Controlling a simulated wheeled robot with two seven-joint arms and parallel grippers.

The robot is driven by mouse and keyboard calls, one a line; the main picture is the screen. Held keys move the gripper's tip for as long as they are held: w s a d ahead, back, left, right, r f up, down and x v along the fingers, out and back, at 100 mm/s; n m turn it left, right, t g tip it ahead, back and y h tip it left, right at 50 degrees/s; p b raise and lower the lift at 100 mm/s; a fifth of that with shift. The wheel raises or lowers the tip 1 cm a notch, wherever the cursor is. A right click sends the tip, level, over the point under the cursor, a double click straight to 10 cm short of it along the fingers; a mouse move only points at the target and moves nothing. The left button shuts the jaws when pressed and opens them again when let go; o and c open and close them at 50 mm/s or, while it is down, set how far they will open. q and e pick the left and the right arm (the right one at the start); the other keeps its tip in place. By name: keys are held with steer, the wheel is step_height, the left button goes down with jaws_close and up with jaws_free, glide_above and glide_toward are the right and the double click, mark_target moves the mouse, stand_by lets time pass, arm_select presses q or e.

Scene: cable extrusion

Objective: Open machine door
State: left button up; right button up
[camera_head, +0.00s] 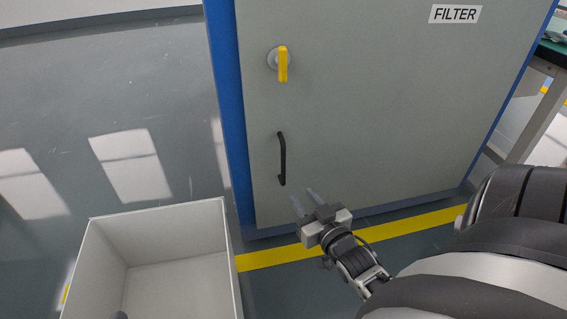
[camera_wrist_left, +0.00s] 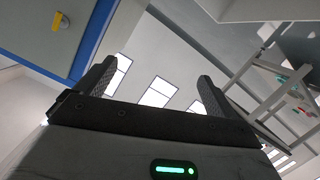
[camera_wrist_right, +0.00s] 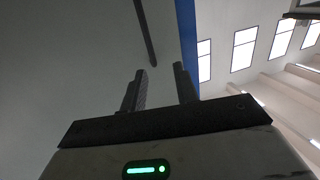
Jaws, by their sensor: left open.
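The machine door (camera_head: 370,110) is a grey panel in a blue frame, and it looks closed. A black vertical bar handle (camera_head: 281,158) is at its lower left. A yellow knob (camera_head: 282,64) on a round grey base is above it and points down. My right gripper (camera_head: 303,197) is open and empty, just below and right of the handle. In the right wrist view the handle (camera_wrist_right: 146,32) lies beyond the fingertips, not between them. My left gripper (camera_wrist_left: 156,70) is open and empty in the left wrist view, where the yellow knob (camera_wrist_left: 62,21) shows at upper left.
An open pale box (camera_head: 103,265) stands on the floor at lower left. A yellow floor line (camera_head: 268,258) runs along the machine's foot. A FILTER label (camera_head: 455,14) is at the door's upper right. A green-topped table (camera_head: 552,54) stands at the right. Floor left of the machine is clear.

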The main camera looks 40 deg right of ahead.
steer(key=d+f+b, duration=0.1)
steer(key=d+f, duration=0.1)
steer(key=h+b, duration=0.1)
steer(key=b, duration=0.2)
glide_toward(284, 163)
steer(key=x, duration=0.3)
steer(key=shift+m, duration=0.3)
steer(key=b+x, duration=0.1)
steer(key=x, duration=0.2)
steer(key=b+x, duration=0.1)
steer(key=x, duration=0.2)
steer(key=shift+f, duration=0.2)
steer(key=shift+b+x, duration=0.45)
steer(key=shift+x, duration=0.4)
arm_select(q)
step_height(284, 163, up, 6)
steer(key=w+m+t+h, duration=0.2)
steer(key=m+t+h, duration=0.1)
steer(key=t, duration=0.1)
steer(key=shift+f+t, duration=0.2)
steer(key=shift+t, duration=0.1)
arm_select(e)
steer(key=shift+r, duration=0.1)
arm_select(q)
steer(key=shift+w, duration=0.1)
arm_select(e)
jaws_close()
steer(key=shift+s, duration=0.15)
